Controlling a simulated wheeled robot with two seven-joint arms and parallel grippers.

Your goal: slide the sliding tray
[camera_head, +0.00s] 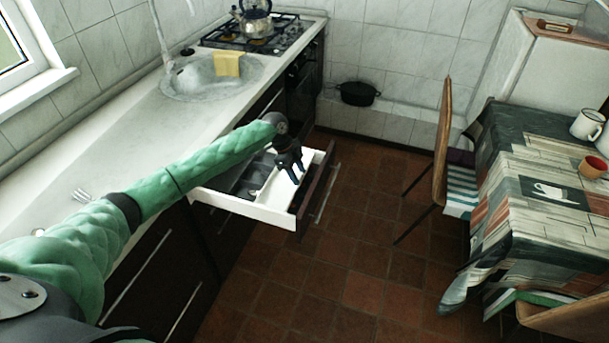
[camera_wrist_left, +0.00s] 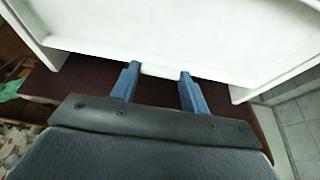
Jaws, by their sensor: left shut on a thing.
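A drawer (camera_head: 243,208) with white sides and a dark front stands pulled out below the counter. A white surface inside it, which looks like the sliding tray (camera_head: 272,190), lies beside grey compartments (camera_head: 247,177); where one ends and the other begins is unclear. My left gripper (camera_head: 291,172) reaches down into the drawer near its dark front. In the left wrist view, its two blue-grey fingers (camera_wrist_left: 157,82) stand apart on either side of a small pale lip at the edge of the white tray (camera_wrist_left: 180,35). The exact contact is hard to see. My right gripper is out of view.
The counter with a sink (camera_head: 205,80) and a gas hob (camera_head: 250,35) with a kettle (camera_head: 256,20) runs along the left. A chair (camera_head: 440,150) and a covered table (camera_head: 545,160) stand at right. The tiled floor (camera_head: 345,240) between them is clear.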

